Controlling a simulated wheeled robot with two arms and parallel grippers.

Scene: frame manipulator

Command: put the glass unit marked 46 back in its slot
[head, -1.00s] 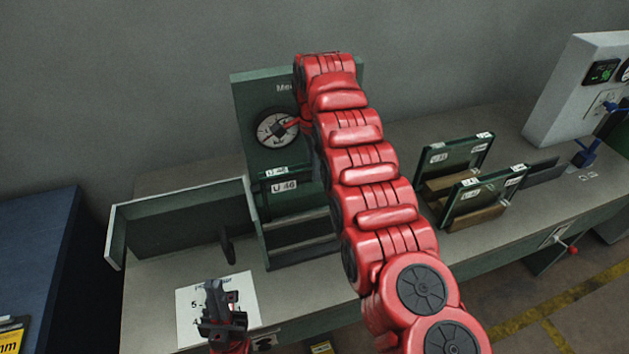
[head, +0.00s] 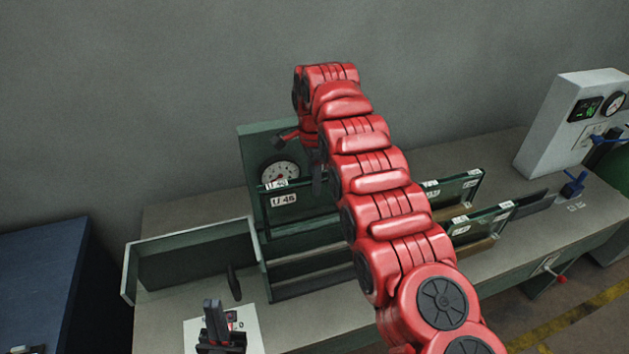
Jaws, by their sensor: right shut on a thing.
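The glass unit marked 46 (head: 284,199) is a dark-edged pane with white labels at its top left, seen in front of the green machine with a round dial. My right gripper (head: 317,180) is shut on its top edge; the red arm hides most of the gripper and the unit's right part. The unit stands roughly upright, raised above the green frame (head: 300,267) below it. Its lower edge and any contact there are unclear. My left gripper (head: 214,318) points up low in the picture, apart from the unit; its finger gap is unclear.
Other labelled glass units (head: 460,188) stand in wooden holders at right, partly behind my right arm. A green side panel (head: 190,262) stands at left. A white sheet (head: 247,328) lies beside my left gripper. A grey gauge box (head: 560,125) stands at the far right.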

